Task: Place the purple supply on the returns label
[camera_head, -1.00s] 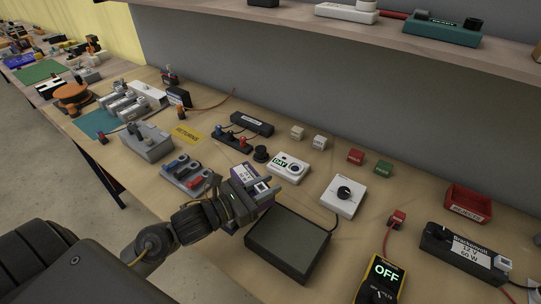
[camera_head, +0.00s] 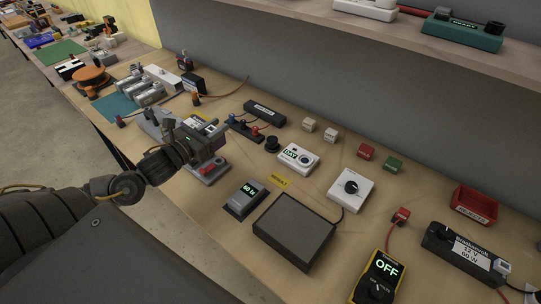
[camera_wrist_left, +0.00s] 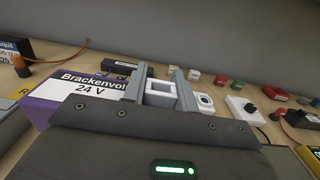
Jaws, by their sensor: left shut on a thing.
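The purple supply (camera_wrist_left: 45,112), with a white "Brackenvolt 24 V" face, is at the left of my gripper in the left wrist view. My left gripper (camera_wrist_left: 160,88) is shut on its white end block, which shows between the fingers. In the head view my left gripper (camera_head: 219,137) is over the grey switch unit, and its hand hides most of the supply. My right gripper is not in view.
A grey unit with a red knob (camera_head: 207,170) is under the hand. A black strip with coloured posts (camera_head: 247,131) and a black bar (camera_head: 264,113) stand close to the right.

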